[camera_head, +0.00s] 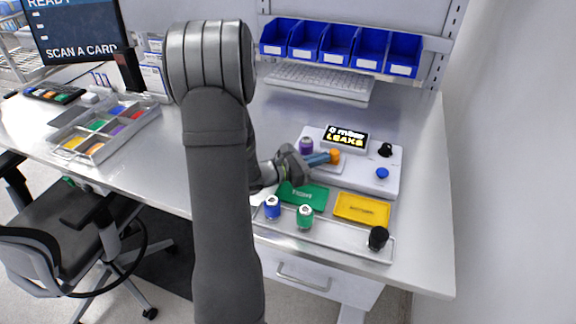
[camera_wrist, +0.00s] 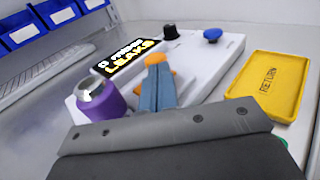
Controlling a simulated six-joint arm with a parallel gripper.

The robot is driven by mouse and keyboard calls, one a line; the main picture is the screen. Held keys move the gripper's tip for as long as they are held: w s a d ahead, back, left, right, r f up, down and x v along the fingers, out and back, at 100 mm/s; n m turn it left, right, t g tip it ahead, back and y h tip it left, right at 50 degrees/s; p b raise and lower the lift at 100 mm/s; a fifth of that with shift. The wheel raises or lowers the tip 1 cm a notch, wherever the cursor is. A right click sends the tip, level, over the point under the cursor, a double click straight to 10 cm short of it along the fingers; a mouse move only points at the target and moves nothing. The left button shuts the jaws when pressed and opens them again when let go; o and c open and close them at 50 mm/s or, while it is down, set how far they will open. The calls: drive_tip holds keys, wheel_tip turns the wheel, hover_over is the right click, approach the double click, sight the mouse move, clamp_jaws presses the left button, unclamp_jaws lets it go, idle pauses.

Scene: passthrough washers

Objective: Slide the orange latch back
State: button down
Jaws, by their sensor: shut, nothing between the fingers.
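The orange latch (camera_head: 335,156) is on the top of the white mixer box (camera_head: 350,188). In the wrist view the orange latch (camera_wrist: 156,60) shows just beyond my fingertips. My gripper (camera_head: 326,158) is shut and empty, its blue fingers reaching to the latch from the left. The fingers also show in the wrist view (camera_wrist: 158,80), overlapping the latch's near side. I cannot tell whether they touch it. A purple canister (camera_head: 306,146) with a metal top stands on the box beside the fingers, to their left in the wrist view (camera_wrist: 100,98).
A lit sign (camera_head: 346,138) reading "LEAKS", a black knob (camera_head: 385,149) and a blue button (camera_head: 382,173) are on the box. A yellow tray (camera_head: 362,209) and a green tray (camera_head: 304,196) lie in front. Blue and green canisters and a black-topped item stand on the front tray.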

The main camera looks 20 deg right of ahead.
drive_tip(key=a, duration=1.3)
drive_tip(key=shift+w+a+r, duration=0.2)
drive_tip(key=shift+w, duration=0.1)
drive_tip(key=shift+d, duration=0.1)
drive_tip(key=d, duration=1.3)
drive_tip(key=shift+s+f, duration=0.15)
drive_tip(key=shift+f, duration=0.1)
